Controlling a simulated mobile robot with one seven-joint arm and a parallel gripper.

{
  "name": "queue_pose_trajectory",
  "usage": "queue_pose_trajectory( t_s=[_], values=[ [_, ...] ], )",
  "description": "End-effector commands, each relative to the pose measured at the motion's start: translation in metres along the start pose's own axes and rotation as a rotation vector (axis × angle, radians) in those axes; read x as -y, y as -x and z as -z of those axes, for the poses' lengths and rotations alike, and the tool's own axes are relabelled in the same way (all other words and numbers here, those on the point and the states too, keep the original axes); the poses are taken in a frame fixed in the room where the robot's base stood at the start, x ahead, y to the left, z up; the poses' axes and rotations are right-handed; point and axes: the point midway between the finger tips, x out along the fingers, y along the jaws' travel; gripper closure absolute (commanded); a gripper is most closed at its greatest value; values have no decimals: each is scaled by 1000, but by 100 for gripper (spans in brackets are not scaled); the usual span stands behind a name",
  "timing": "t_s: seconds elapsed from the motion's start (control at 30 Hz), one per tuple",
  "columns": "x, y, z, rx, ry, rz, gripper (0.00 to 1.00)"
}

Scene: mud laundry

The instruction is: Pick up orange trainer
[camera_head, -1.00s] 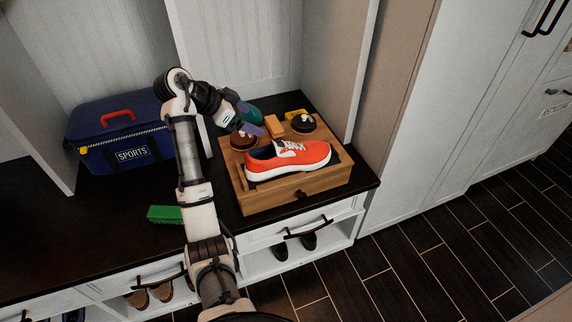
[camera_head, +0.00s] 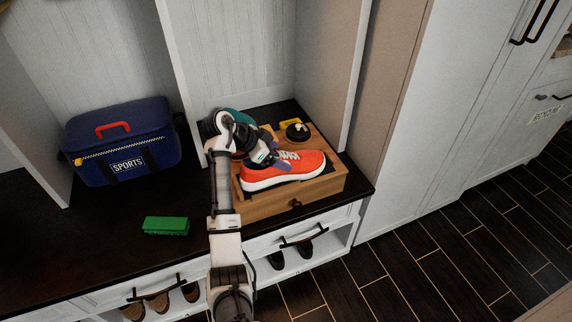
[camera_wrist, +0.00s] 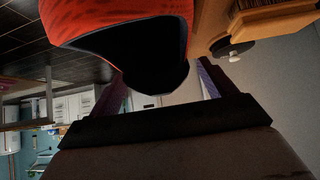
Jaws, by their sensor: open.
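The orange trainer (camera_head: 304,167) with a white sole lies on its sole on top of a wooden box (camera_head: 262,208), toe to the right. My gripper (camera_head: 276,163) is open at the trainer's heel and ankle opening, close above it. In the wrist view the trainer (camera_wrist: 125,22) fills the upper middle, with its dark opening facing the camera. The open gripper (camera_wrist: 163,85) shows there with one finger on each side of the opening's lower edge. Whether the fingers touch the shoe I cannot tell. My arm hides the left part of the box.
A dark round tin (camera_head: 298,133) and a yellow item (camera_head: 290,122) sit behind the trainer. A green brush (camera_head: 166,225) and a blue sports bag (camera_head: 122,140) stand left on the dark bench top (camera_head: 60,235). A white partition (camera_head: 180,70) rises behind my arm.

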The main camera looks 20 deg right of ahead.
Motion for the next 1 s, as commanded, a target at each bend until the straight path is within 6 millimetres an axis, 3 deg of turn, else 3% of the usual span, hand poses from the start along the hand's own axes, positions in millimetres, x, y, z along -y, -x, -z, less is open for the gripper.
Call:
queue_pose_trajectory(
  t_s=[0.1, 0.37, 0.8, 1.0],
  values=[
    [0, -12, 1, 0, 0, -1, 17],
    [0, -15, 1, 0, -1, 1, 17],
    [1, -15, 1, 0, -1, 1, 73],
    [1, -14, 1, -1, -2, 2, 74]
  ],
)
